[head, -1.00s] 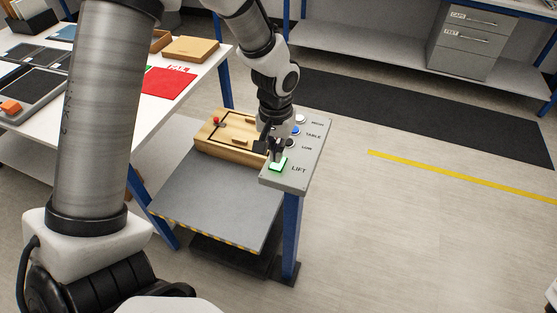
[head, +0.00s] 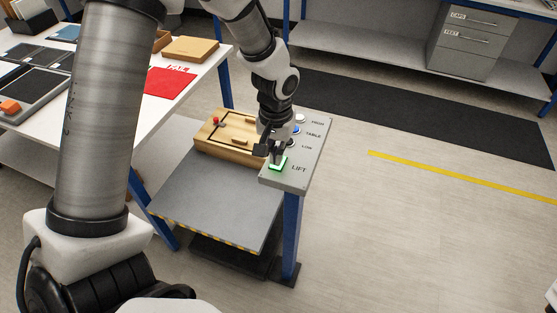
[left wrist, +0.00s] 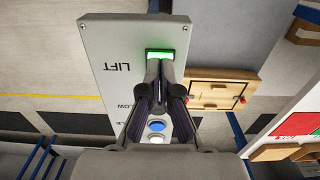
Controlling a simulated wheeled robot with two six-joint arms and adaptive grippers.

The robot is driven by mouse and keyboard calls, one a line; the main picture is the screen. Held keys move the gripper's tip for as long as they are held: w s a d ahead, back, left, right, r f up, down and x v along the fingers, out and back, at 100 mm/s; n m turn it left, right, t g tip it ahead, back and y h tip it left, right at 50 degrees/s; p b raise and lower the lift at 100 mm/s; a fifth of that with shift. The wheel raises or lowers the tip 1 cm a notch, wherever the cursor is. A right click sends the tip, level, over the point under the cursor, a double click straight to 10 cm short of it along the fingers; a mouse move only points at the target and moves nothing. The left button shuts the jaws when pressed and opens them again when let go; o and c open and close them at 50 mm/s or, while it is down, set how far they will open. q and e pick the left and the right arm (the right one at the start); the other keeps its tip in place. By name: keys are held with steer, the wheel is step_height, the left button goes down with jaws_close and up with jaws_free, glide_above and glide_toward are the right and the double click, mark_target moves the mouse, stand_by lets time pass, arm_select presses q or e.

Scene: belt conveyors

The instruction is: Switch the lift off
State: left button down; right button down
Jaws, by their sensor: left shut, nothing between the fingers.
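The lift's control panel (head: 316,150) is a grey plate on a blue post, with buttons labelled HIGH, TABLE, LOW and a square switch marked LIFT. The LIFT switch (head: 278,164) is lit green; it also shows in the left wrist view (left wrist: 168,54). My left gripper (head: 276,158) is shut and empty, its fingertips right at the green switch and partly covering it. In the left wrist view the closed fingertips (left wrist: 165,62) lie over the switch's lower edge; whether they touch it I cannot tell. My right gripper is not in view.
The grey lift platform (head: 210,205) with a striped edge carries a wooden box (head: 228,140) close beside the panel. A white table (head: 130,115) with trays and a red mat (head: 168,83) stands left. Open floor lies right.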

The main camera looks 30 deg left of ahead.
arm_select(q)
steer(key=shift+f+b, duration=0.35)
steer(key=shift+f, duration=0.25)
step_height(320, 180, up, 7)
steer(key=p, duration=0.6)
steer(key=shift+r+p, duration=0.1)
steer(key=shift+p, duration=0.3)
stand_by(0.3)
